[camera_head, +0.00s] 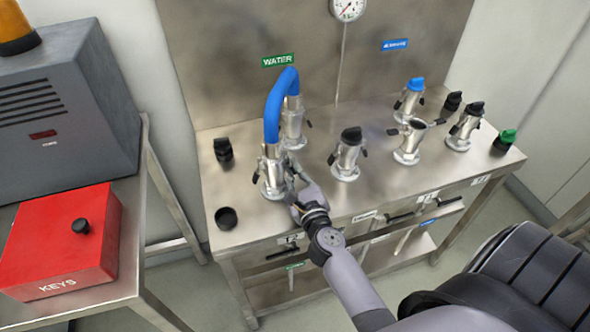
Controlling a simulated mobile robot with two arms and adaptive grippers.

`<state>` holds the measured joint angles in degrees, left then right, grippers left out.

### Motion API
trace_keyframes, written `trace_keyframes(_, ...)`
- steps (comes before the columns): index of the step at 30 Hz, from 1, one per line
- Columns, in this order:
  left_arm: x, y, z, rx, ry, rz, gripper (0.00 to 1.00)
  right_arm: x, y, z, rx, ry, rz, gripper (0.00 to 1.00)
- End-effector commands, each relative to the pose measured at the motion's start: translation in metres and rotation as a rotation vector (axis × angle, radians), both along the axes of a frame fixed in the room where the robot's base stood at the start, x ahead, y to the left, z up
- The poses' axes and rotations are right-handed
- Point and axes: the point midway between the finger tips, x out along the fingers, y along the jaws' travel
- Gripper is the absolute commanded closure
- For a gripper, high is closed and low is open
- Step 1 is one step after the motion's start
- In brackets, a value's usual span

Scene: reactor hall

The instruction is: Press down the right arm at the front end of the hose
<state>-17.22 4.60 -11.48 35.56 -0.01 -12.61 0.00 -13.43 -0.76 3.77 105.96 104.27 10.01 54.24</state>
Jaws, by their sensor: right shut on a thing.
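The blue hose (274,105) arches between two metal couplings under the green WATER sign. Its front end sits on the front coupling (271,168), and its back end meets the rear coupling (293,125). A dark left arm (256,177) shows at the front coupling's left side. The front coupling's right arm is mostly hidden by my right gripper (291,180). My right gripper is at the right side of the front coupling, shut on that right arm as far as I can see. My left gripper is out of view.
The steel table (330,195) carries several other capped couplings, including a black-capped one (347,155) close on the right and a blue-capped one (409,100). Loose black caps (226,218) lie at the left. A red KEYS box (60,240) stands on a separate left table.

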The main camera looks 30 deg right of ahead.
Motion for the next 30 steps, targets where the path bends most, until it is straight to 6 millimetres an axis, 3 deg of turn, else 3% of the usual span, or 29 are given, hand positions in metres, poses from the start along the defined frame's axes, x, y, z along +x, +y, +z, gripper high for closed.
trace_keyframes(11, 0.0001, -0.0001, -0.0003, 0.0, 0.0, 0.0, 1.0, -0.0005, 0.0014, -0.0026, 0.009, 0.003, 0.002, 1.0)
trace_keyframes(12, 0.0001, -0.0001, -0.0003, 0.0, 0.0, 0.0, 1.0, -0.0005, 0.0014, -0.0028, 0.009, 0.003, 0.002, 0.92)
trace_keyframes(21, 0.0001, -0.0001, -0.0002, 0.0, 0.0, 0.0, 1.0, 0.0, 0.0016, -0.0013, 0.006, 0.001, 0.003, 0.72)
trace_keyframes(30, -0.0005, 0.0006, -0.0004, 0.001, 0.001, 0.001, 1.0, 0.0, 0.0026, -0.0006, 0.006, -0.001, 0.005, 0.72)
